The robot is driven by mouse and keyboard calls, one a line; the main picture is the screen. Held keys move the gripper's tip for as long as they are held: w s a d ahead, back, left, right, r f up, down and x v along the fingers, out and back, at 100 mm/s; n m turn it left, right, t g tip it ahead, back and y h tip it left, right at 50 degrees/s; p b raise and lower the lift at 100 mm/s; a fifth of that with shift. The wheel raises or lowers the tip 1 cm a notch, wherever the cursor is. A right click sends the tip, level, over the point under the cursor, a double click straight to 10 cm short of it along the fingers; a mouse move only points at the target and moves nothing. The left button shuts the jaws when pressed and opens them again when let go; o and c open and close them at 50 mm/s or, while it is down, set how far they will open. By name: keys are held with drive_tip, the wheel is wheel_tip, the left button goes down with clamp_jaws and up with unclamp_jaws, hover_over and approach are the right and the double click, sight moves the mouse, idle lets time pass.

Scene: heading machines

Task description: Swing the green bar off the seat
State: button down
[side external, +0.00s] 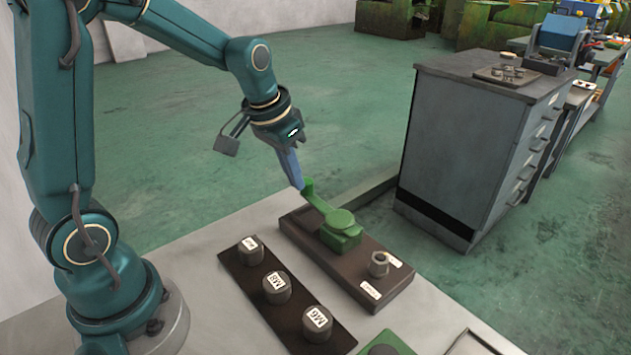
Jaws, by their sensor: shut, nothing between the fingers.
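The green bar (317,203) is on the dark brown block (297,229) on the table. Its raised end is at the upper left, and its other end meets a round green cap on a green base (341,239). I cannot clearly make out the seat; the bar and cap may hide it. My gripper (299,184) is shut and empty, pointing down. Its tip is right beside the raised end of the bar. I cannot tell whether they touch.
A metal hex piece (379,264) stands on the block's right part, near white labels. A dark strip (247,284) with several labelled dark cylinders lies to the left. A green round part (384,351) is at the bottom edge. A grey cabinet (462,140) stands behind right.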

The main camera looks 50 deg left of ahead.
drive_tip(key=shift+w+a+m+h, duration=0.2)
drive_tip(key=shift+w+m+h, duration=0.2)
drive_tip(key=shift+w+m, duration=0.8)
drive_tip(key=w+m, duration=0.2)
drive_tip(key=m, duration=0.1)
drive_tip(key=shift+d+h, duration=0.1)
drive_tip(key=shift+h, duration=0.3)
drive_tip(key=w+m, duration=0.2)
drive_tip(key=shift+w+d+m+g+h, duration=0.1)
drive_tip(key=shift+d+m+g+h, duration=0.2)
drive_tip(key=shift+d, duration=0.05)
drive_tip(key=w+d+m+g+h, duration=0.1)
drive_tip(key=w+d+m, duration=0.4)
drive_tip(key=d, duration=0.2)
drive_tip(key=shift+w+d, duration=0.1)
drive_tip(key=shift+d, duration=0.2)
drive_tip(key=shift+a+v, duration=0.2)
drive_tip(key=shift+v, duration=2.45)
drive_tip(key=shift+f, duration=0.1)
